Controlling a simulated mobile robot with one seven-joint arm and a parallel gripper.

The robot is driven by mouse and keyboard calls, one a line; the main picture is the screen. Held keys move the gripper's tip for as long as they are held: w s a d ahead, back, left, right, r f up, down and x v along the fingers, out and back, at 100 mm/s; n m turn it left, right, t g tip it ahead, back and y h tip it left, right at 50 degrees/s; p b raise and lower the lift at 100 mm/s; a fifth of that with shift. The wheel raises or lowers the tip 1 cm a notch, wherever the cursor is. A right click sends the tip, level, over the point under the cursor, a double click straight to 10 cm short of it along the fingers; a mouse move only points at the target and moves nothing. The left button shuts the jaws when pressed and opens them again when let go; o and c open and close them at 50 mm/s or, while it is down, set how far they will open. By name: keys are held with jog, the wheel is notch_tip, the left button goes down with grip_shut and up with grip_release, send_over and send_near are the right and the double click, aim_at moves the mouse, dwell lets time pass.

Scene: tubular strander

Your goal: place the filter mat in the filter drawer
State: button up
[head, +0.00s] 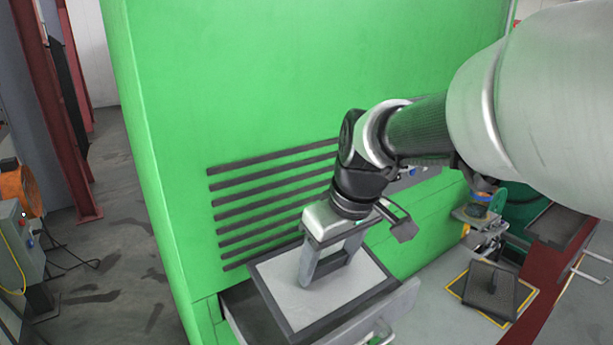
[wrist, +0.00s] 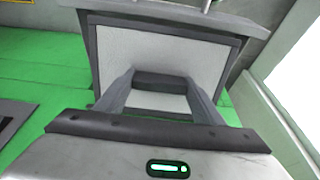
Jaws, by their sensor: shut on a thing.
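The filter mat (head: 275,277) is a light grey panel with a dark frame. It is over the open filter drawer (head: 398,308) at the foot of the green cabinet and hides most of its inside. In the wrist view, the mat (wrist: 160,48) lies ahead of my gripper, with a dark grip bar between the fingers. My gripper (head: 330,276) points down and is shut on the mat; the fingers also show in the wrist view (wrist: 160,82). The dark drawer interior shows along the mat's left side. I cannot tell whether the mat touches the drawer.
The green cabinet (head: 220,90) with dark slats (head: 265,185) rises right behind the drawer. A dark red bench (head: 545,275) and a dark pad in a yellow floor outline (head: 490,290) are at right. Grey floor (head: 115,240) is open at left, beside an orange fan (head: 17,190).

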aim_at(322, 279)
jog(key=x, duration=0.6)
jog(key=shift+x, duration=1.2)
jog(key=shift+w+a+r+g+h+p, duration=0.25)
jog(key=shift+w+r+g+h+p, duration=0.05)
jog(key=shift+r+g, duration=0.1)
jog(key=shift+w+a+f+g+h+p, duration=0.1)
jog(key=shift+w+a+g+h+p, duration=0.25)
jog(key=shift+w+g+h+p, duration=0.4)
jog(key=shift+s+d+f+g, duration=0.1)
jog(key=shift+s+f+g, duration=0.15)
jog(key=shift+f, duration=0.05)
jog(key=shift+f+b, duration=0.55)
jog(key=shift+f, duration=0.05)
jog(key=o, duration=1.1)
